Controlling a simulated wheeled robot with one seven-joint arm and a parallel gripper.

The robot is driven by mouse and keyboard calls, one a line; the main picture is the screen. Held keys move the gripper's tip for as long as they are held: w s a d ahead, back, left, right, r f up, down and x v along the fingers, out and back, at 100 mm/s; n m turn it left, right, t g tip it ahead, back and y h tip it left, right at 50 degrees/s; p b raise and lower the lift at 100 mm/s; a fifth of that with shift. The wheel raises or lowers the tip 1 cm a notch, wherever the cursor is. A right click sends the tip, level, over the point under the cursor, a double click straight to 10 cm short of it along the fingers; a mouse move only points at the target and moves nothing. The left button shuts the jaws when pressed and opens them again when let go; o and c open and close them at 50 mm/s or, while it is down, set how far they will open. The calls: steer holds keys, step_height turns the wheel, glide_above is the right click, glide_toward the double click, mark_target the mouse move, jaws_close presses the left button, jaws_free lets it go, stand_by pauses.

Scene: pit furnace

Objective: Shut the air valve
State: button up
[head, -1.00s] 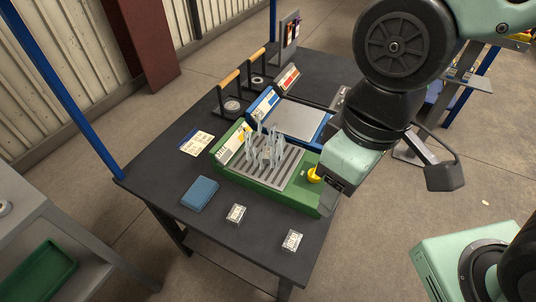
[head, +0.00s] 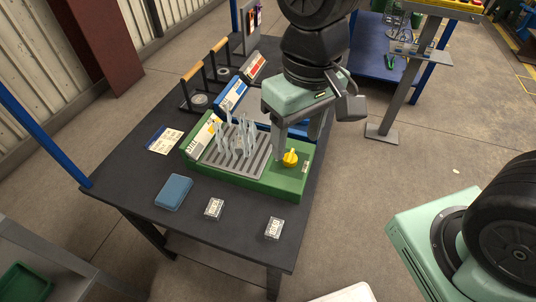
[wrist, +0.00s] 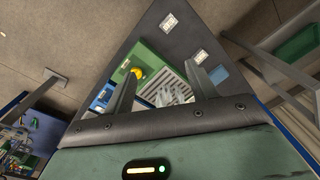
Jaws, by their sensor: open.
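A yellow knob (head: 290,158), which looks like the air valve, stands on the right end of a green tray unit (head: 268,188) on the dark table. In the wrist view the yellow knob (wrist: 137,72) lies beyond my fingertips, nearer the left finger. My gripper (head: 298,132) is open and empty, tilted downward, just behind the knob and apparently apart from it. It also shows in the wrist view (wrist: 163,80), with its two fingers spread wide. I cannot tell which way the knob is turned.
Clear upright pieces (head: 240,138) stand on the unit's grey ribbed plate, left of the knob. A blue-framed unit (head: 232,95) stands behind. A blue box (head: 173,192) and two small white labelled blocks (head: 214,208) (head: 274,228) lie in front. The table's right edge is close to the knob.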

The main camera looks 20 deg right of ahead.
mark_target(290, 155)
steer(key=w+d+f+m+b, duration=0.2)
steer(key=w+d+f+m, duration=0.15)
steer(key=w, duration=0.35)
steer(key=w+d+f+m+b, duration=0.2)
steer(key=w+m, duration=0.3)
steer(key=w, duration=0.2)
steer(key=shift+n+h, duration=0.25)
steer(key=shift+h, duration=0.05)
step_height(290, 155, down, 17)
steer(key=shift+f+b, duration=0.1)
steer(key=shift+b, duration=0.75)
steer(key=c, duration=1)
